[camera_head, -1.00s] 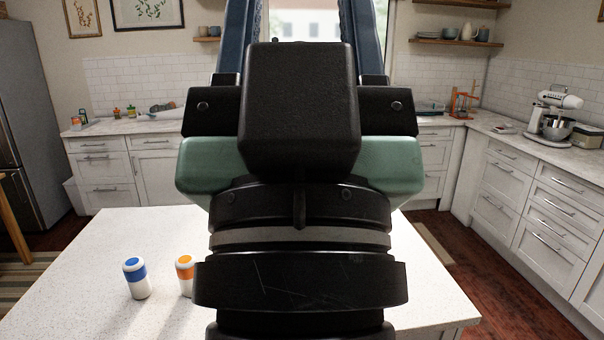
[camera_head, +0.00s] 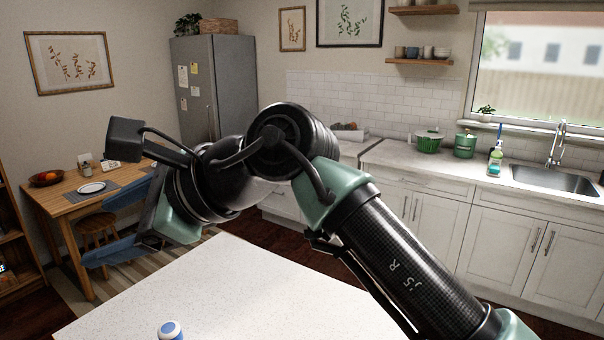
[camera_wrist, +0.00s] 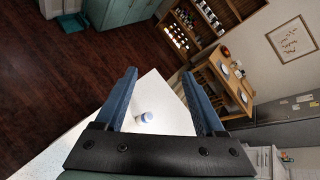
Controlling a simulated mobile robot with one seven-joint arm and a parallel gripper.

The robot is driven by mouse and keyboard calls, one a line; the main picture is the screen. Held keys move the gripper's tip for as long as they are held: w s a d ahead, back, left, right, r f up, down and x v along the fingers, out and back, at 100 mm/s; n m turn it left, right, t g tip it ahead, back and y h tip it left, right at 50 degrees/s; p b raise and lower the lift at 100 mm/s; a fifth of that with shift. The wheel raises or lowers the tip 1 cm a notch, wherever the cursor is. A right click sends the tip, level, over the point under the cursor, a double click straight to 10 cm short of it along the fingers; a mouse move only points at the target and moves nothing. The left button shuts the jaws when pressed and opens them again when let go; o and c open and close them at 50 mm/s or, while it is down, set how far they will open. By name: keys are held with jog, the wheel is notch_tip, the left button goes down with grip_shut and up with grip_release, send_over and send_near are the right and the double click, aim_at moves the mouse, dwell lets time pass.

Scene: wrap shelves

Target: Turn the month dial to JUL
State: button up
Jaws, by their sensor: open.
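I cannot make out a month dial in either view. A small white upright item with dark marks (camera_head: 122,166) stands on the wooden dining table (camera_head: 75,205) at the left of the head view; it is too small to tell what it is. My gripper (camera_head: 92,241), with two blue fingers, points left in the head view. In the wrist view my gripper (camera_wrist: 158,73) is open, with its fingers well apart and nothing between them. It is apart from the dining table, which lies beyond it.
A white counter (camera_head: 245,290) is in front of me, with a blue-and-white container (camera_head: 170,331) on it. The dining table holds a fruit bowl (camera_head: 46,178) and a plate (camera_head: 91,188). A stool (camera_head: 97,230) stands beside it. A fridge (camera_head: 215,85) and sink counter are behind.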

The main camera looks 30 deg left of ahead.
jog(key=w+d+f+t+h, duration=0.1)
jog(key=w+d+f+h, duration=0.3)
jog(key=d, duration=0.3)
jog(key=w+d+f+n+t+h+p, duration=0.1)
jog(key=w+d+f+t+h, duration=0.1)
jog(key=w+d+f+h, duration=0.35)
jog(key=w+d+f+t+h, duration=0.1)
jog(key=w+d+f+h, duration=0.2)
jog(key=d, duration=0.6)
jog(key=shift+y, duration=0.25)
jog(key=f+p, duration=0.2)
jog(key=f, duration=0.4)
jog(key=f+p, duration=0.1)
jog(key=f, duration=0.5)
jog(key=shift+s+a+f+p, duration=0.1)
jog(key=shift+a+f+p, duration=0.1)
jog(key=shift+f+p, duration=0.2)
jog(key=shift+r, duration=0.1)
grip_shut()
